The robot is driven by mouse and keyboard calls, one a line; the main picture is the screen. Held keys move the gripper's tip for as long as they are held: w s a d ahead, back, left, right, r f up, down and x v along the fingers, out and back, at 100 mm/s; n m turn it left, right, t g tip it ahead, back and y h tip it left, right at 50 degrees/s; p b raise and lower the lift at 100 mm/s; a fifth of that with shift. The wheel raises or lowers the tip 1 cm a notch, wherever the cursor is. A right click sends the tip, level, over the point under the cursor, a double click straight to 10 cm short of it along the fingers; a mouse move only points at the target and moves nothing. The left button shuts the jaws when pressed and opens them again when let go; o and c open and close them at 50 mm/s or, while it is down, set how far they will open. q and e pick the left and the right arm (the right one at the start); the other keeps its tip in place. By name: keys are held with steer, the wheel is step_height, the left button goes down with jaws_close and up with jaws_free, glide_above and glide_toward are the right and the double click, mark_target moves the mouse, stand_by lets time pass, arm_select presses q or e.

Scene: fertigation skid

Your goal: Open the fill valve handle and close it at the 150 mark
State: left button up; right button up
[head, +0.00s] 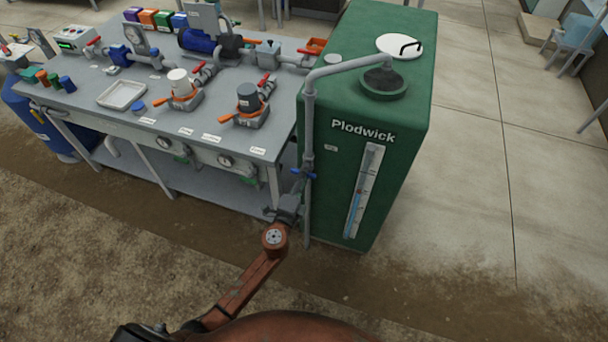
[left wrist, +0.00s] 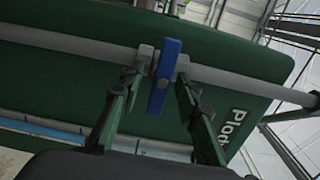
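The fill valve handle (head: 303,173) is a small blue lever on the grey vertical pipe (head: 308,130) at the green tank's (head: 400,140) front left edge. It lies crosswise to the pipe. In the left wrist view the blue handle (left wrist: 163,85) stands between the fingers of my left gripper (left wrist: 160,88), which are apart with gaps beside it. In the head view my left gripper (head: 289,203) is just below the handle. The sight gauge (head: 363,190) on the tank front shows a blue column in its lower part; its numbers are too small to read. My right gripper is out of view.
A grey bench (head: 200,135) with pumps, valves and a white tray (head: 121,95) stands left of the tank, close to the pipe. A white lid (head: 395,46) lies on the tank top. Concrete floor (head: 490,190) right of the tank is open.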

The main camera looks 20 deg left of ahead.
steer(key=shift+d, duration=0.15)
arm_select(q)
steer(key=s, duration=1.2)
steer(key=shift+a, duration=0.15)
steer(key=s+a+f+n+g+p, duration=0.1)
steer(key=s+a+f+n+g, duration=0.35)
steer(key=f, duration=0.85)
steer(key=s+a+f+n+g+y+p, duration=0.1)
steer(key=s+a+f+g+p, duration=0.1)
steer(key=s+f, duration=0.8)
steer(key=s+a+f+n+g+p, duration=0.1)
steer(key=s+a+f+n+g, duration=0.2)
steer(key=f, duration=1.3)
steer(key=s+a+f+n+g+p, duration=0.1)
steer(key=s+f, duration=0.4)
steer(key=s, duration=0.8)
steer(key=s+a+f+n+g+p, duration=0.1)
steer(key=s+f+n+g, duration=0.3)
steer(key=s, duration=0.9)
steer(key=s+a+f+n+g+p, duration=0.1)
steer(key=s+f+n+g, duration=0.2)
steer(key=s+f, duration=0.4)
steer(key=s, duration=0.6)
steer(key=shift+a+f+n, duration=0.25)
steer(key=shift+a+n, duration=0.1)
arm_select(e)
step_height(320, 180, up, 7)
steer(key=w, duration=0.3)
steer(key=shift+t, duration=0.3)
